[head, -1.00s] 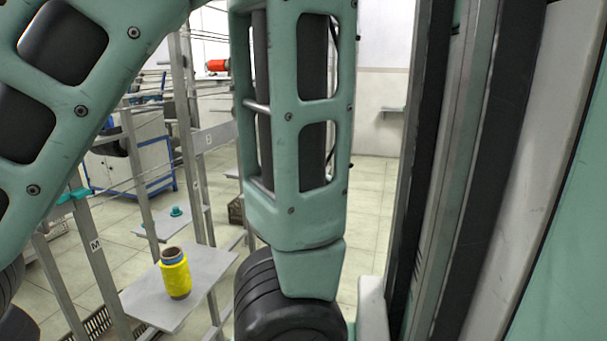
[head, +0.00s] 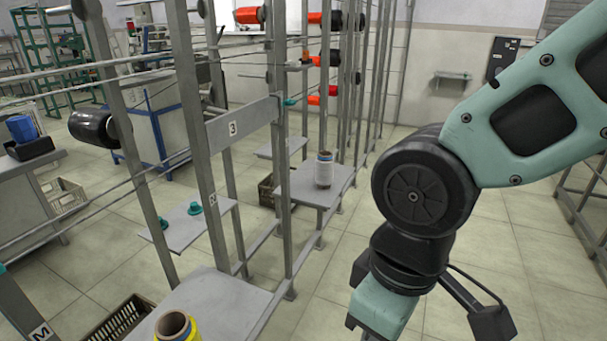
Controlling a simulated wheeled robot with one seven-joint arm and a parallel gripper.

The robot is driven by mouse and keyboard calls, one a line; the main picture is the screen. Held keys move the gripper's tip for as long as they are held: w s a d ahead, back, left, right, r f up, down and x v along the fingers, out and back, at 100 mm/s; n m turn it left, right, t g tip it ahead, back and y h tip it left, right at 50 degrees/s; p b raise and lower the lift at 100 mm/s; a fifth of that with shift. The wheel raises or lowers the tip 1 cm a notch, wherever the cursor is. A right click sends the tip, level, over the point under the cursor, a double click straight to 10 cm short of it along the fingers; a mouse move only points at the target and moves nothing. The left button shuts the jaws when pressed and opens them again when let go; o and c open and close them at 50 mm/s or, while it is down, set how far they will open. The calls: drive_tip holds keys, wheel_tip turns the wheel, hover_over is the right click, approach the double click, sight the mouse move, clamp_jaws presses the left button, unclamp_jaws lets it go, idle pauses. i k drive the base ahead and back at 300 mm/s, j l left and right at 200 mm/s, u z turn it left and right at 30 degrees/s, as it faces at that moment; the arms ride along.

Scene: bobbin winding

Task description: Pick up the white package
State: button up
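Part of the gripper is cut off by the bottom edge.
A yellow bobbin (head: 176,328) stands on a nearer grey plate (head: 215,305). Teal cones (head: 195,208) sit on another plate. Rack posts (head: 285,150) stand left of the package. A dark crate (head: 120,320) lies on the floor at lower left. The tiled floor right of the rack is clear.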

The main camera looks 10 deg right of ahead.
sight(324, 169)
drive_tip(key=z, duration=0.2)
drive_tip(key=i+l, duration=0.15)
drive_tip(key=i, duration=0.25)
drive_tip(key=i+l, duration=0.15)
drive_tip(key=i, duration=0.25)
drive_tip(key=i+l+u, duration=0.9)
drive_tip(key=u, duration=0.35)
drive_tip(key=i, duration=0.55)
